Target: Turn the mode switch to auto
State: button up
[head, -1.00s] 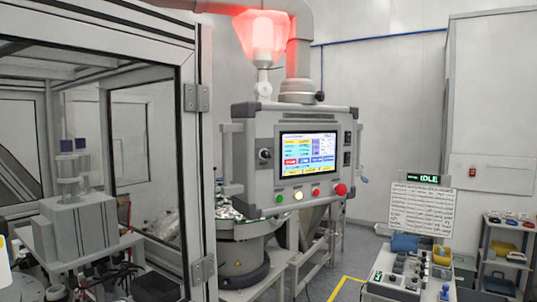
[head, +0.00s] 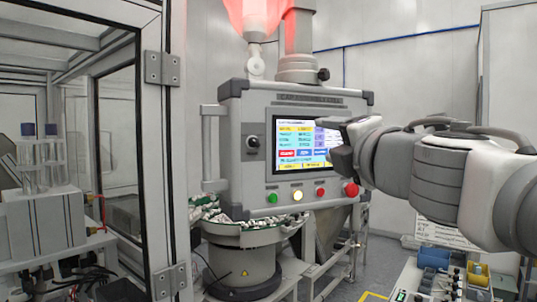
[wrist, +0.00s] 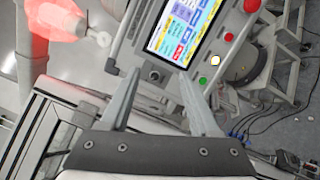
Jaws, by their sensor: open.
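The mode switch, a black rotary knob (head: 253,142), is on the left face of the grey control panel (head: 225,150), left of the lit screen. The knob also shows in the wrist view (wrist: 154,75), in line with the gap between my fingers. Its exact pointer direction is too small to read. My gripper (head: 340,145) reaches in from the right in the head view, in front of the screen's right edge, well right of the knob. In the wrist view my gripper (wrist: 160,76) has its two fingers apart with nothing between them.
Below the screen (head: 300,140) are a green button (head: 272,198), a lit button (head: 298,195), a red button (head: 320,191) and a red mushroom button (head: 351,189). A framed glass enclosure (head: 174,150) stands at left. A bowl feeder (head: 243,265) sits below the panel.

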jog(key=a+n+g+y, duration=0.2)
jog(key=a+n+y, duration=0.15)
jog(key=n, duration=0.35)
jog(key=b, duration=0.1)
send_near(257, 142)
jog(key=x, duration=0.8)
jog(key=shift+w+a, duration=0.1)
jog(key=shift+w, duration=0.2)
jog(key=shift+c, duration=0.3)
grip_shut()
